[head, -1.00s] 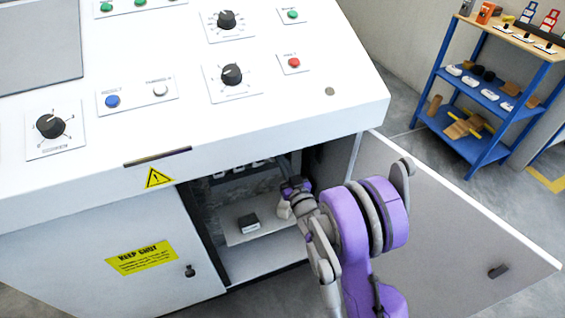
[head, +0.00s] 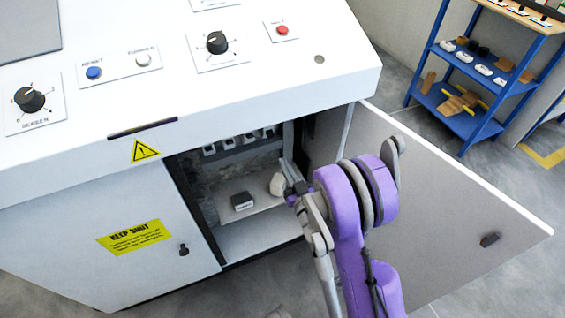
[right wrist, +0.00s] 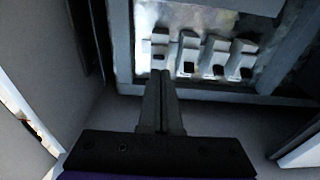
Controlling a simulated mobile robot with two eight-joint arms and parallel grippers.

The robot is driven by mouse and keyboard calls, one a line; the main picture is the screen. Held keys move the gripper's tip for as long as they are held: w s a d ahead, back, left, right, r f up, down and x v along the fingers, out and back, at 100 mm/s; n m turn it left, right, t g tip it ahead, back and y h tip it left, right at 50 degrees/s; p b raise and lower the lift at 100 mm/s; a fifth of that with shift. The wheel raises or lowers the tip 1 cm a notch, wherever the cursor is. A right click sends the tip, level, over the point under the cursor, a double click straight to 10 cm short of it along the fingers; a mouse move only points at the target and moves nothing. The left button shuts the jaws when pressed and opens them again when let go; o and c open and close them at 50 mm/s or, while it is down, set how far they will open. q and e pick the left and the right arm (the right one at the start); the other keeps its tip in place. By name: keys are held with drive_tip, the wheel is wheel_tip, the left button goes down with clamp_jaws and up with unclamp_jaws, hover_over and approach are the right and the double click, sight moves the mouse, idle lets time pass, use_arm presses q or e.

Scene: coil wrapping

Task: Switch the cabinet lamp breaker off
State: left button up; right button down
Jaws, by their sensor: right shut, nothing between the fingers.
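A row of several white breakers (head: 238,140) sits at the back of the open cabinet in the head view. They also show in the right wrist view, where the leftmost breaker (right wrist: 158,50) is just beyond my fingertips and the others (right wrist: 217,58) stand to its right. I cannot read any label that tells which is the lamp breaker. My right gripper (head: 285,167) reaches into the cabinet opening. In the right wrist view the gripper (right wrist: 161,78) is shut and empty, pointing at the leftmost breaker's lower end; contact cannot be told. My left gripper is out of view.
The cabinet door (head: 440,215) stands open on the right. A small dark-and-white box (head: 242,201) and a pale lump (head: 277,184) are on the cabinet shelf. The closed left door (head: 130,240) carries a yellow sign. A blue rack (head: 440,70) stands further right.

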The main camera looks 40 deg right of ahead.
idle(0.6)
drive_tip(key=s+a+f+n+g+y, duration=0.1)
drive_tip(key=s+a+g+y, duration=0.1)
drive_tip(key=s+a+g, duration=0.65)
drive_tip(key=s+a+f+n+g+y, duration=0.1)
drive_tip(key=s+a+n+g+y, duration=0.1)
drive_tip(key=s+a+g, duration=0.9)
use_arm(q)
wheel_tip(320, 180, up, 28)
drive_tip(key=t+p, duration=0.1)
drive_tip(key=p, duration=2.3)
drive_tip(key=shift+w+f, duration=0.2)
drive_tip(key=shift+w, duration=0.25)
use_arm(e)
wheel_tip(320, 180, up, 28)
drive_tip(key=s+d+t, duration=0.2)
drive_tip(key=t, duration=0.4)
drive_tip(key=shift+f, duration=0.15)
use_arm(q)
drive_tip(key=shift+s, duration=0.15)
use_arm(e)
drive_tip(key=shift+s, duration=0.15)
